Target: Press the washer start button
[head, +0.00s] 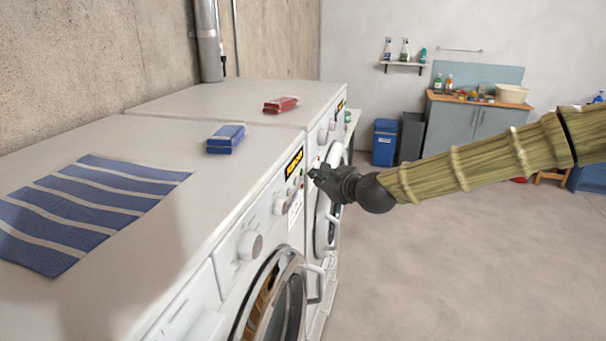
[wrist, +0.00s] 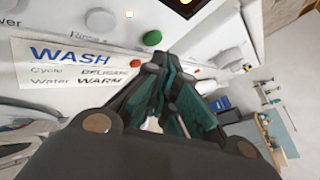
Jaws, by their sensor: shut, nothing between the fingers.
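The near white washer (head: 190,225) carries a control panel on its front with a yellow-lettered display (head: 293,163) and knobs. In the wrist view, a green button (wrist: 152,38) stands on the panel, with a small red button (wrist: 135,63) below it and a label reading WASH (wrist: 70,55) to its left. My gripper (head: 313,174) is shut and empty, reaching in from the right in front of the panel. In the wrist view its teal fingertips (wrist: 164,62) lie just below the green button. I cannot tell whether they touch the panel.
A second white machine (head: 225,97) stands beyond the first. A round door (head: 275,300) with a handle is below the panel. The floor (head: 440,270) at right is clear.

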